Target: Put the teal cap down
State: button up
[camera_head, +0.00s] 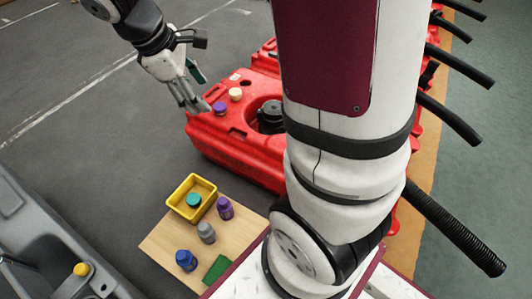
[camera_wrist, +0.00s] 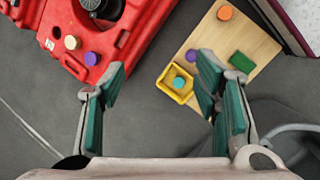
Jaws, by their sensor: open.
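The teal cap (camera_head: 193,200) sits inside a small yellow bin (camera_head: 177,206) on a wooden board. In the wrist view the teal cap (camera_wrist: 179,83) lies in the yellow bin (camera_wrist: 166,91), between and beyond my fingers. My gripper (camera_head: 187,92) hangs above the floor beside the red tank, well apart from the bin. In the wrist view my gripper (camera_wrist: 162,82) has its teal-padded fingers spread wide with nothing between them.
The wooden board (camera_head: 163,243) also bears purple (camera_head: 225,207), grey (camera_head: 206,232) and blue (camera_head: 186,260) bottles and a green square (camera_head: 217,269). An orange-topped thing (camera_wrist: 225,13) shows too. The red tank (camera_head: 225,140) carries purple (camera_head: 219,107) and cream (camera_head: 235,94) caps.

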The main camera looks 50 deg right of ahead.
jog(key=s+a+r+m+y, duration=0.1)
jog(key=s+a+r+m, duration=0.1)
jog(key=s, duration=0.6)
jog(key=s+a+r+m+y, duration=0.1)
jog(key=s+a+r+m, duration=0.1)
jog(key=s, duration=0.7)
jog(key=s+a+r+m+y, duration=0.2)
jog(key=s+m, duration=0.3)
jog(key=s, duration=0.4)
jog(key=shift+s+a+r, duration=0.2)
jog(key=shift+a+r, duration=0.4)
jog(key=shift+a, duration=0.15)
notch_tip(320, 180, up, 33)
jog(key=t+p, duration=0.4)
jog(key=p, duration=2.7)
jog(key=shift+d, duration=0.3)
jog(key=shift+r, duration=0.1)
jog(key=shift+c, duration=0.5)
